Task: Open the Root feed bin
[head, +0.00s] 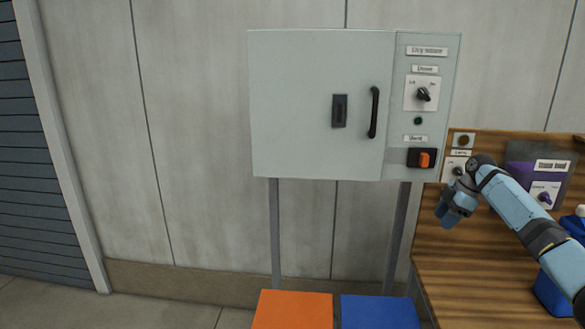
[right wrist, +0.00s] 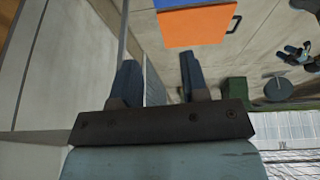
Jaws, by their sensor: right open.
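I cannot read any label naming the Root feed bin, so I cannot tell which thing it is. An orange box (head: 292,311) and a blue box (head: 380,313) stand side by side below the grey cabinet, cut off by the bottom edge. In the right wrist view the orange box (right wrist: 195,28) shows a dark handle (right wrist: 234,24) at its side, with part of the blue box (right wrist: 182,3) beside it. My right gripper (head: 447,215) is above the wooden bench, apart from the boxes. The right wrist view shows its fingers (right wrist: 158,72) apart and empty. My left gripper is not in view.
A closed grey cabinet (head: 300,110) with a black handle (head: 374,112), knob (head: 423,94) and orange switch (head: 424,159) stands on legs. The wooden bench (head: 470,262) at right holds a purple unit (head: 545,182) and a blue container (head: 552,296). Floor at left is clear.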

